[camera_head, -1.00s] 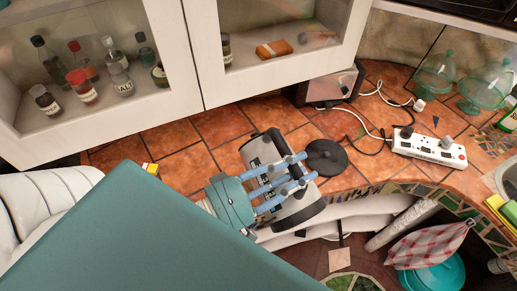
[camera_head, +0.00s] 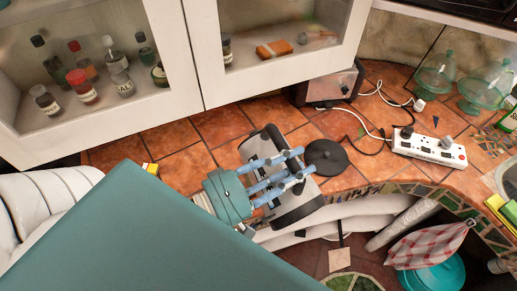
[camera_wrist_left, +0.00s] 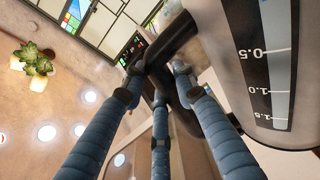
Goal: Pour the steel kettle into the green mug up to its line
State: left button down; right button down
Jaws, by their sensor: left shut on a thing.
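The steel kettle (camera_head: 256,149) has a grey body, dark ends and a black handle. My left gripper (camera_head: 290,171) is shut on it, its blue fingers lying across the kettle and covering much of it. In the left wrist view the fingers close around the black handle (camera_wrist_left: 181,35), beside the steel body with its dark level window (camera_wrist_left: 277,65) marked 0.5, 1.0 and 1.5. The kettle looks tilted in the head view; no liquid shows. I see no green mug. My right gripper is out of view.
A round black base (camera_head: 326,157) lies on the tiled counter (camera_head: 188,139) close to the kettle. A white power strip (camera_head: 429,148) with cables is to the right. Glass domes (camera_head: 434,75) stand at the back right. White cabinets (camera_head: 183,50) border the counter. A teal bin (camera_head: 432,276) is below.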

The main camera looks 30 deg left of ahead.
aim_at(304, 182)
pick_arm(q)
jog(key=shift+d+r, duration=0.1)
jog(key=shift+r, duration=0.2)
jog(key=shift+s+d, duration=0.45)
jog(key=shift+d, duration=0.3)
jog(key=shift+s+d, duration=0.45)
jog(key=shift+d, duration=0.3)
jog(key=shift+w+a+f+m, duration=0.45)
jog(key=shift+a+f+m, duration=0.15)
jog(key=shift+a+f, duration=0.15)
dwell(4.0)
jog(key=shift+w+a+r, duration=0.15)
jog(key=shift+a+r, duration=0.15)
jog(key=shift+a, duration=0.05)
dwell(1.1)
